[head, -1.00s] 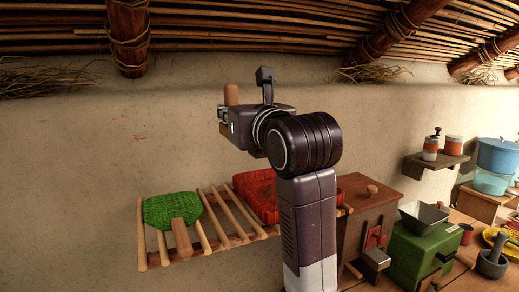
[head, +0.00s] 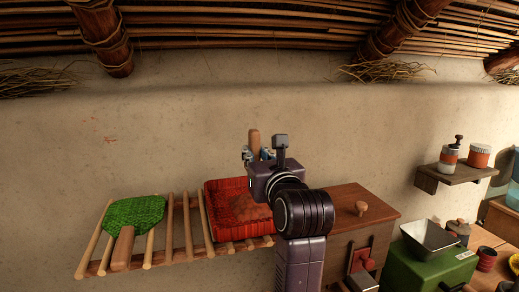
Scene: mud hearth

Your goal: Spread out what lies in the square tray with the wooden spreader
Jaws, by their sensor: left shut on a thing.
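The square tray (head: 216,193) is red with a woven look and sits on the slatted wooden rack against the wall. A reddish-brown heap (head: 247,207) lies in it, toward its right side. My left gripper (head: 250,155) is shut on the wooden spreader (head: 254,139), whose tan upright part shows above the fingers. In the picture they stand just above the tray's back right edge. The spreader's lower end is hidden, so I cannot tell if it touches anything. My arm covers the tray's right edge. My right gripper is not in view.
A green woven piece with a wooden handle (head: 136,211) lies on the rack (head: 188,232) to the left. A wooden box with a knob (head: 350,205) stands right of my arm. A green grinder with a metal hopper (head: 430,240) stands further right. A small wall shelf (head: 453,177) holds jars.

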